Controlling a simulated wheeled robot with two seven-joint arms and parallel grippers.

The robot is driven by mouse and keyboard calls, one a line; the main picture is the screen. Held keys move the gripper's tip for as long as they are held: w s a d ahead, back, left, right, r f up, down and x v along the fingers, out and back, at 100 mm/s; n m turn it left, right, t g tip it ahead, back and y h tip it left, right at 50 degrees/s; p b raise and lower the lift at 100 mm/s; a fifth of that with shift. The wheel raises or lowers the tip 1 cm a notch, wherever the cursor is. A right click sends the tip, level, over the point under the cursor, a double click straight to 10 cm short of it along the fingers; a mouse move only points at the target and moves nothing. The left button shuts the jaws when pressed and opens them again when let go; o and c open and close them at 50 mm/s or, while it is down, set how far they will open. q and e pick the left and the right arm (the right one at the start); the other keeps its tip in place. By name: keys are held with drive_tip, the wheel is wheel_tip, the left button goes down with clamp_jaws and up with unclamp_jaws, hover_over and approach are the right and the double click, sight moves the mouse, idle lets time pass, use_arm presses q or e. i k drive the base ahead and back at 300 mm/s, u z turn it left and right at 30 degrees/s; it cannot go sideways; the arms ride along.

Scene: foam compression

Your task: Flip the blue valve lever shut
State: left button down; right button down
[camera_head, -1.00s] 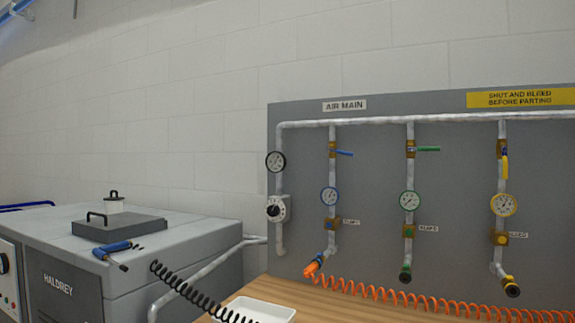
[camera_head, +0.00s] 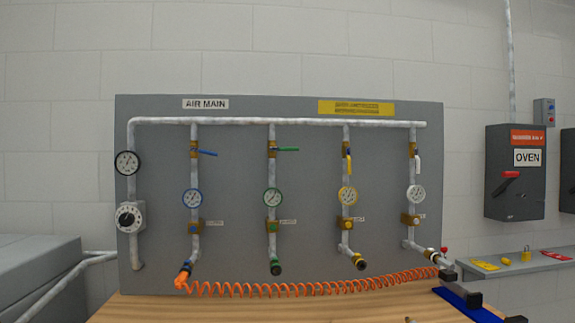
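The blue valve lever (camera_head: 207,153) sits on the brass valve (camera_head: 194,150) at the top of the leftmost branch pipe. It sticks out to the right, across the pipe, tilted slightly down. A blue-rimmed gauge (camera_head: 193,198) and a brass block with a blue knob (camera_head: 194,227) are below it on the same pipe. This branch ends low down at an orange hose fitting (camera_head: 182,279).
The green lever (camera_head: 288,149) also sticks out sideways. The yellow lever (camera_head: 349,164) and white lever (camera_head: 418,163) hang down along their pipes. A coiled orange hose (camera_head: 300,289) runs above the wooden bench (camera_head: 230,309). An oven switch box (camera_head: 515,172) is at right.

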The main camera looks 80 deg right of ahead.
sight(209, 153)
drive_tip(key=z, duration=2.55)
